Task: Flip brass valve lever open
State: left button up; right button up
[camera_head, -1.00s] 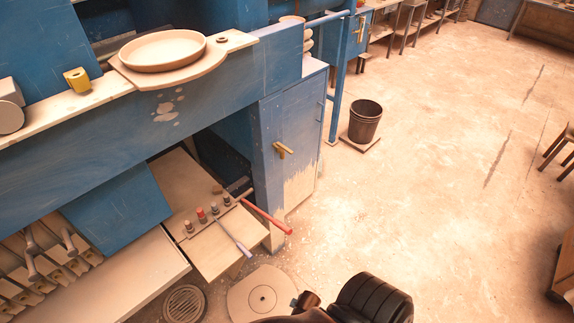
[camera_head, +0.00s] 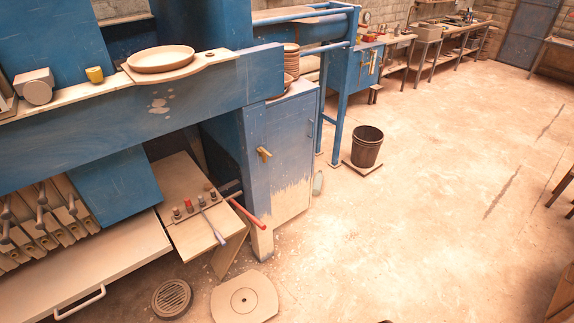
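A brass-coloured lever or handle (camera_head: 264,153) is on the front of the blue cabinet at the centre; I cannot tell whether it is the valve lever. Small brass-coloured fittings (camera_head: 372,66) also show on a blue box further back. A small panel (camera_head: 196,236) at the press carries several knobs, a lever with a pale grey grip (camera_head: 217,235) and a bar with a red grip (camera_head: 247,214). Neither of my grippers is in view.
The blue cabinet (camera_head: 288,135) stands at the press's right end. A dark bucket (camera_head: 367,146) stands on the floor behind it. A round plate (camera_head: 245,298) and a drain grate (camera_head: 172,298) lie in front.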

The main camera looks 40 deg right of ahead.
aim_at(269, 155)
jog(key=u, duration=0.2)
jog(key=i, duration=0.65)
jog(key=z, duration=1.15)
jog(key=i, duration=0.65)
jog(key=z, duration=0.75)
